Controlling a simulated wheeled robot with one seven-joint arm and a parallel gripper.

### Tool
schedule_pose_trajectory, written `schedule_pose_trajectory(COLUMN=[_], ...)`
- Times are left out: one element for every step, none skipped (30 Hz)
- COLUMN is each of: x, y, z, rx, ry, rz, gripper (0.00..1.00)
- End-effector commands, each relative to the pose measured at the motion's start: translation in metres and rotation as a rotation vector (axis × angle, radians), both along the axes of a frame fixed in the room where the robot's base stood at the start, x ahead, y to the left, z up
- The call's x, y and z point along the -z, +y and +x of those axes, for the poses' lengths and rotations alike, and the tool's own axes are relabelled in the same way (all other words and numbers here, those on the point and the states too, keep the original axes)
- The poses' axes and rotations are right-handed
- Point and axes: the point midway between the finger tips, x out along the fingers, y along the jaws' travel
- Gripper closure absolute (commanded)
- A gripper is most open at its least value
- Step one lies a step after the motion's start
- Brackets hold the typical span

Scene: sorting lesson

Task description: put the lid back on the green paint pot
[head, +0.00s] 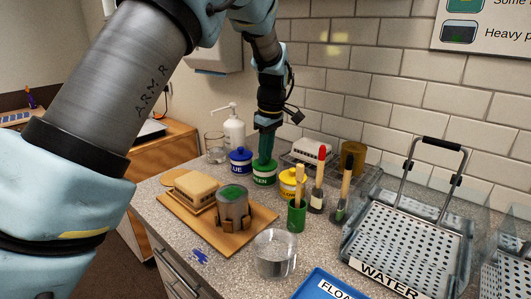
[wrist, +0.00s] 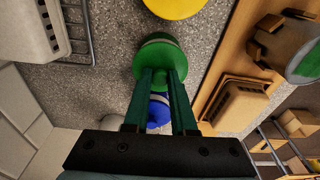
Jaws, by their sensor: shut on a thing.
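The green paint pot (head: 263,179) stands on the speckled counter between the blue pot (head: 240,168) and the yellow pot (head: 290,190). My gripper (head: 265,157) points down over the green pot, its green fingers shut on the green lid. In the wrist view my gripper (wrist: 161,76) has a finger on each side of the lid (wrist: 160,64). The lid is at the top of the green pot; I cannot tell whether it is fully seated. The blue lid (wrist: 158,108) shows between the fingers, beyond the green one.
A wooden board (head: 262,217) holds a grey tin with a green top (head: 233,203) and a tan block (head: 195,186). Brushes stand right of the yellow pot. A glass of water (head: 275,254), a blue tray (head: 322,287) and a perforated WATER rack (head: 408,235) occupy the front and right.

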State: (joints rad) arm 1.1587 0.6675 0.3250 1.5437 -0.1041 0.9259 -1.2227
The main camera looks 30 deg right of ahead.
Motion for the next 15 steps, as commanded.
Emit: schedule_pose_trajectory(x=[0.0000, 0.0002, 0.0003, 0.0003, 0.0003, 0.0003, 0.0003, 0.0003, 0.0003, 0.0003, 0.0003, 0.0003, 0.0003, 0.0003, 0.0003], y=[0.0001, 0.0000, 0.0000, 0.0000, 0.0000, 0.0000, 0.0000, 0.0000, 0.0000, 0.0000, 0.0000, 0.0000, 0.0000, 0.0000, 0.0000], z=[0.0000, 0.0000, 0.0000, 0.0000, 0.0000, 0.0000, 0.0000, 0.0000, 0.0000, 0.0000, 0.0000, 0.0000, 0.0000, 0.0000, 0.0000], rx=[0.000, 0.000, 0.000, 0.000, 0.000, 0.000, 0.000, 0.000, 0.000, 0.000, 0.000, 0.000, 0.000, 0.000, 0.000], ry=[0.000, 0.000, 0.000, 0.000, 0.000, 0.000, 0.000, 0.000, 0.000, 0.000, 0.000, 0.000, 0.000, 0.000, 0.000], rz=[0.000, 0.000, 0.000, 0.000, 0.000, 0.000, 0.000, 0.000, 0.000, 0.000, 0.000, 0.000, 0.000, 0.000, 0.000], gripper=[1.00, 1.00, 1.00, 1.00, 1.00, 1.00, 1.00, 1.00, 1.00, 1.00, 0.72, 0.68, 0.65, 0.61, 0.57])
